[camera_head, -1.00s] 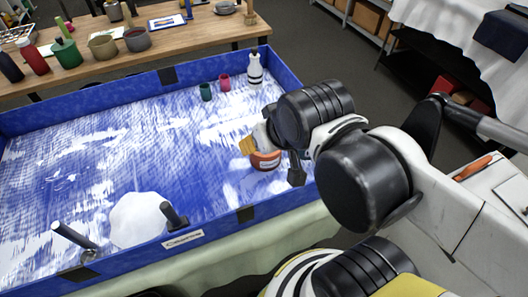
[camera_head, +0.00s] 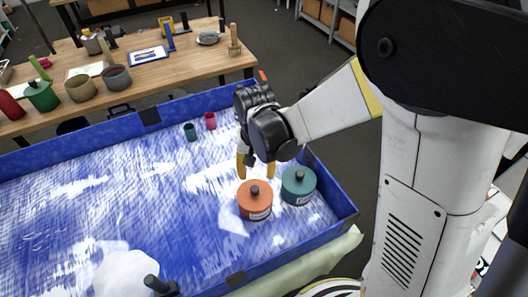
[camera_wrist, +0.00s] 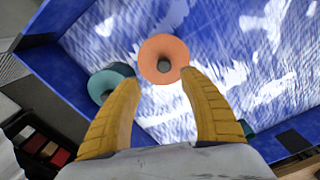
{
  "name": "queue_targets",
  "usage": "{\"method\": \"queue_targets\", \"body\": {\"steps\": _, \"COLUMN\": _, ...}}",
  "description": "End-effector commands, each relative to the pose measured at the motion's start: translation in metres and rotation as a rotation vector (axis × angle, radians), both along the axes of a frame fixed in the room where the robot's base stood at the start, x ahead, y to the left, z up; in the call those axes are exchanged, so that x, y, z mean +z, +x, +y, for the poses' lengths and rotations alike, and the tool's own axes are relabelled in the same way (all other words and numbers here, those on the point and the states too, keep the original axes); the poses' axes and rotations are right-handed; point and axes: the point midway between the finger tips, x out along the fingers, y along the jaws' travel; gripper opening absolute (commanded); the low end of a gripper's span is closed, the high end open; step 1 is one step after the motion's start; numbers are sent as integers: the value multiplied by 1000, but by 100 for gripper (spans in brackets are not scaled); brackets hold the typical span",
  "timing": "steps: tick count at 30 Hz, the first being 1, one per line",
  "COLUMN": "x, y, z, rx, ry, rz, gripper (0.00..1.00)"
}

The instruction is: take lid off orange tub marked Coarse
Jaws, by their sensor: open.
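The orange tub (camera_head: 254,207) stands upright in the blue-walled tray, with a round orange lid and a dark knob (camera_head: 254,189) on top. A label shows on its front, too small to read. In the wrist view the orange lid (camera_wrist: 150,50) is seen from above, its knob near the middle of the frame. My gripper (camera_head: 256,170) is open, its yellow fingers pointing down just above and behind the tub in the head view. In the wrist view my gripper (camera_wrist: 160,80) has its fingertips spread to either side of the knob, with nothing held.
A teal lidded tub (camera_head: 298,188) stands close on the right of the orange one; my finger partly hides it in the wrist view. Small teal (camera_head: 190,132) and pink (camera_head: 210,121) cups stand farther back. A white lump (camera_head: 125,272) lies front left. The tray's middle is clear.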

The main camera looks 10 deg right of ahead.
Motion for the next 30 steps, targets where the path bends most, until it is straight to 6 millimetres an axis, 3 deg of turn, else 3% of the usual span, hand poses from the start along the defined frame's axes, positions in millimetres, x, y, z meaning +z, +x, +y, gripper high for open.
{"method": "queue_targets", "body": {"steps": 10, "x": -52, "y": 1, "z": 4, "rx": -2, "ry": -4, "rz": 15, "gripper": 51}}
{"method": "queue_targets", "body": {"steps": 19, "x": -75, "y": 3, "z": 6, "rx": -2, "ry": -4, "rz": 14, "gripper": 51}}
{"method": "queue_targets", "body": {"steps": 27, "x": -114, "y": 7, "z": 10, "rx": -3, "ry": -4, "rz": 14, "gripper": 51}}
{"method": "queue_targets", "body": {"steps": 30, "x": -115, "y": 7, "z": 10, "rx": -3, "ry": -4, "rz": 14, "gripper": 51}}
